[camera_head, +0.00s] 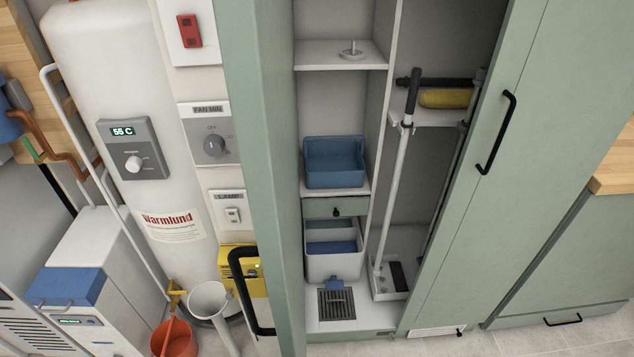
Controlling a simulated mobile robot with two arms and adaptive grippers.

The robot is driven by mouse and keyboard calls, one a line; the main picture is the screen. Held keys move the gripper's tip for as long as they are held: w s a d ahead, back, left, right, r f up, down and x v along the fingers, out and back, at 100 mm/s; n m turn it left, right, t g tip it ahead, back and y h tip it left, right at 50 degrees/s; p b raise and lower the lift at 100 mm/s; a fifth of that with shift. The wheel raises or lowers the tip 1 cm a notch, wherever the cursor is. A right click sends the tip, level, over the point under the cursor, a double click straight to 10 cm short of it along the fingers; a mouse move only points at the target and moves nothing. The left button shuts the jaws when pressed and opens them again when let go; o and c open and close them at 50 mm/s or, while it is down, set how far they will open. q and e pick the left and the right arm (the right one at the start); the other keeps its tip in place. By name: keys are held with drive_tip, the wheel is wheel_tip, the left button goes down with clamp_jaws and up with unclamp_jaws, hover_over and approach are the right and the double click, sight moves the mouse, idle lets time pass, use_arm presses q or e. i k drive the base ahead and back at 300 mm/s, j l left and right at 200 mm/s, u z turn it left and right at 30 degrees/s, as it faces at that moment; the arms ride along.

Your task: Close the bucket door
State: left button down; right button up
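A tall green cabinet stands open in the middle of the head view. Its left door (258,150) is swung out and seen nearly edge-on, with a large black handle (240,290) sticking out on its left side. The right green door (540,130), with a black handle (497,132), stands at an angle on the right side of the opening. An orange-red bucket (175,339) stands on the floor at lower left. I cannot tell which door is the bucket door. Neither of my grippers is in view.
Inside the cabinet are a blue bin (334,163), a small drawer (336,208), a white bin (332,265), a floor grate (337,304) and a long-handled mop (393,190). A white boiler (130,80) and a white pipe (213,307) are left of the door.

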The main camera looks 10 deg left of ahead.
sight(252, 34)
drive_tip(key=k+j, duration=0.1)
drive_tip(key=j, duration=0.25)
drive_tip(key=k+j, duration=0.1)
drive_tip(key=j, duration=0.25)
drive_tip(key=k+j+u, duration=0.1)
drive_tip(key=k+j, duration=0.15)
drive_tip(key=k+j+u, duration=0.15)
drive_tip(key=j, duration=0.35)
drive_tip(key=k+j+u, duration=0.1)
drive_tip(key=k+j, duration=0.15)
drive_tip(key=j, duration=0.2)
